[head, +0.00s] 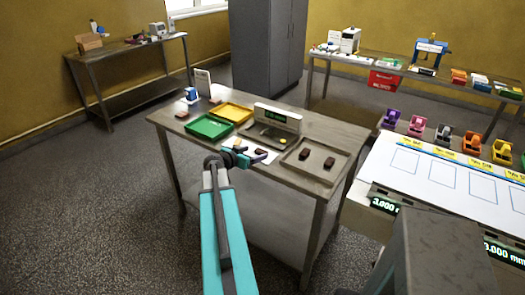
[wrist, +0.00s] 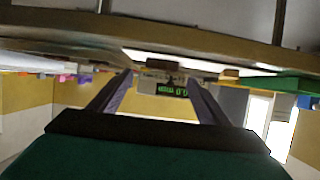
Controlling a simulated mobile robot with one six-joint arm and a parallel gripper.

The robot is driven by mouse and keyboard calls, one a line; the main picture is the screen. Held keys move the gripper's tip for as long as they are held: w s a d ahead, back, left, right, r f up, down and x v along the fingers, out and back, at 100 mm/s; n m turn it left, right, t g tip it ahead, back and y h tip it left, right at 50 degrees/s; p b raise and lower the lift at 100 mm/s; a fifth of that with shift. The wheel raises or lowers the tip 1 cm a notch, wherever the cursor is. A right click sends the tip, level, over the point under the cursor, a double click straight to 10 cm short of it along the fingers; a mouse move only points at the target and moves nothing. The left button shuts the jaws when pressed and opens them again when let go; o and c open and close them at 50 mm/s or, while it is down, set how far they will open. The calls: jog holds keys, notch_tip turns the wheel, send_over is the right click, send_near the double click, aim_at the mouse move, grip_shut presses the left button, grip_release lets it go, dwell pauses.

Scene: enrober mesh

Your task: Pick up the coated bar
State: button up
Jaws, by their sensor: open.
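Dark brown bars lie on the workbench in the head view. One bar (head: 239,147) is on a white sheet just past my gripper, with another bar (head: 262,152) to its right. Two more bars, a left one (head: 304,153) and a right one (head: 329,163), lie in a shallow tray (head: 287,161). Which one is the coated bar I cannot tell for sure.
A scale with a green display (head: 277,117) stands behind the bars. A green tray (head: 208,127) and a yellow tray (head: 232,113) are at the left. A white-topped table with tape dispensers (head: 445,134) stands close on the right. Open floor (head: 110,200) lies at the left.

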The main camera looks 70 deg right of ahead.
aim_at(261, 151)
jog(key=shift+d, duration=0.1)
dwell(0.3)
jog(key=shift+p+x, duration=1.25)
jog(key=shift+x, duration=0.15)
jog(key=shift+p+x, duration=0.55)
jog(key=shift+x, duration=0.7)
jog(key=shift+f, duration=0.15)
jog(key=c, duration=0.9)
